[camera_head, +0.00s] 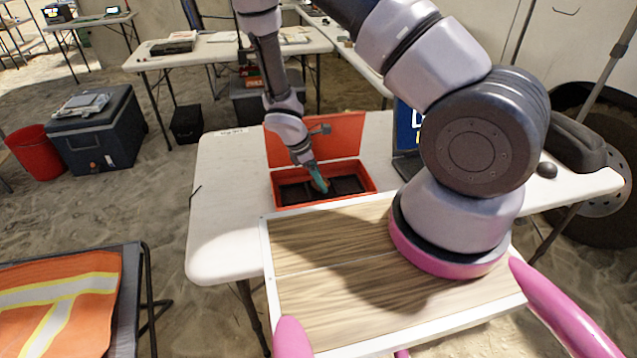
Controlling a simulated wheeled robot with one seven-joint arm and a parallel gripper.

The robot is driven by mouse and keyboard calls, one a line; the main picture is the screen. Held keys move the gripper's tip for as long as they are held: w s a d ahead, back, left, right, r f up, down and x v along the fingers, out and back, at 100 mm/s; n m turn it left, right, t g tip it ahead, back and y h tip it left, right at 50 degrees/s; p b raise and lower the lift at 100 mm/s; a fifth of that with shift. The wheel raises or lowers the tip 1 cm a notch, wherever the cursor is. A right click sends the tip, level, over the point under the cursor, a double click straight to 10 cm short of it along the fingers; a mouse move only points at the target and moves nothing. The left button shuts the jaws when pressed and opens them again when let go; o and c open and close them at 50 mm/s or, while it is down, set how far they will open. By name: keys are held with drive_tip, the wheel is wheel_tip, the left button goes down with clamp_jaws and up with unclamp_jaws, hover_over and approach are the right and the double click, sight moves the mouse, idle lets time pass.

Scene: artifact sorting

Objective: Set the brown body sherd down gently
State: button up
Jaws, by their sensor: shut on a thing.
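My gripper (319,180), with teal fingers, points down into an open orange case (372,188) on the white table. The case has a dark, divided inside, and its lid stands up at the back. My fingertips are low, at the middle of the case, over or in its dark compartments. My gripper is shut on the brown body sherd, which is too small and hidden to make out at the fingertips. I cannot tell whether the sherd touches the case floor.
The white table (222,215) has clear room left of the case. A dark laptop (405,168) stands right of the case, partly behind my arm. The orange lid (340,137) rises close behind my wrist. A small dark round object (546,170) lies at the table's right.

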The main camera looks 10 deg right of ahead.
drive_tip(key=shift+f, duration=0.8)
drive_tip(key=shift+s+f, duration=0.15)
drive_tip(key=shift+f, duration=0.2)
drive_tip(key=shift+s+a+f, duration=0.1)
drive_tip(key=shift+s+f, duration=0.05)
drive_tip(key=shift+f, duration=0.1)
drive_tip(key=shift+a+f, duration=0.1)
drive_tip(key=shift+f, duration=0.15)
drive_tip(key=o, duration=1)
drive_tip(key=shift+r, duration=0.4)
drive_tip(key=v, duration=1.2)
drive_tip(key=shift+w+d+r, duration=0.25)
drive_tip(key=shift+w, duration=0.05)
